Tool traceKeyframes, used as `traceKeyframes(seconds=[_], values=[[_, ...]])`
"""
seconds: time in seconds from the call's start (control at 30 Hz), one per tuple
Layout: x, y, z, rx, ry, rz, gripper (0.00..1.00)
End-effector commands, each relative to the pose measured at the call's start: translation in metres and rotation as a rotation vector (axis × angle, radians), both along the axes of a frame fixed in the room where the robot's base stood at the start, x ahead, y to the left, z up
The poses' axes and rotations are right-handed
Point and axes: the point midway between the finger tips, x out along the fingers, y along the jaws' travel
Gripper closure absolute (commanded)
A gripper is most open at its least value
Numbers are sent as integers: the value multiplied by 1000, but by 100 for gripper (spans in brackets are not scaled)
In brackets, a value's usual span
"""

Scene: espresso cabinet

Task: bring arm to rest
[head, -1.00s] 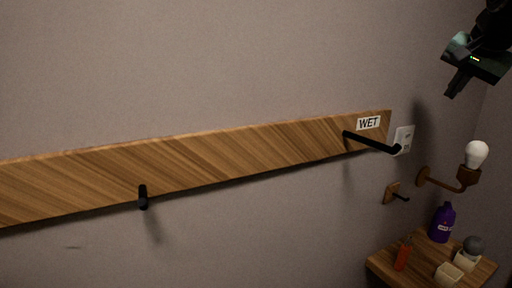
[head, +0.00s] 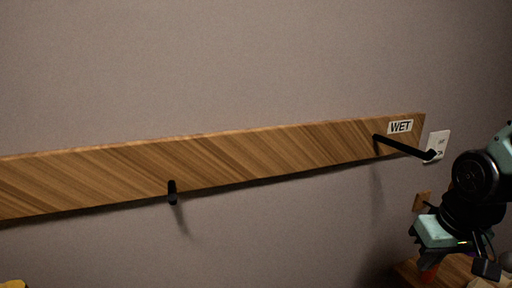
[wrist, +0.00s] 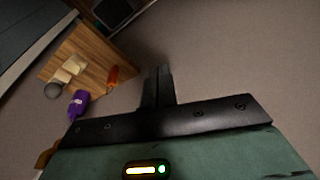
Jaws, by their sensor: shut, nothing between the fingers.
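My gripper (wrist: 158,87) shows in the wrist view with its black fingers together and nothing between them. In the head view my arm is folded at the right edge, with the black and teal wrist part low over the corner shelf; the fingertips are hard to make out there. The gripper is apart from the shelf items in the wrist view.
A wooden rail (head: 240,160) with black pegs and a WET label (head: 400,126) runs along the wall. A small wooden shelf (wrist: 92,50) holds a purple bottle (wrist: 78,104), an orange-red item (wrist: 113,76) and pale blocks (wrist: 68,70).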

Motion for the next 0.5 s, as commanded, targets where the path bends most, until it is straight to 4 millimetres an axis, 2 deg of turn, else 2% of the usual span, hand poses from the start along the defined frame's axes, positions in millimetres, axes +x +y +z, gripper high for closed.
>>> traceKeyframes(seconds=[0.03,0.13,0.27,0.4,0.5], values=[[-16,8,-11,-7,25,55,100],[-22,52,-15,4,46,172,100],[-49,102,-21,6,94,334,100],[-89,150,-28,-4,151,517,100],[-117,172,-31,-18,187,625,100]])
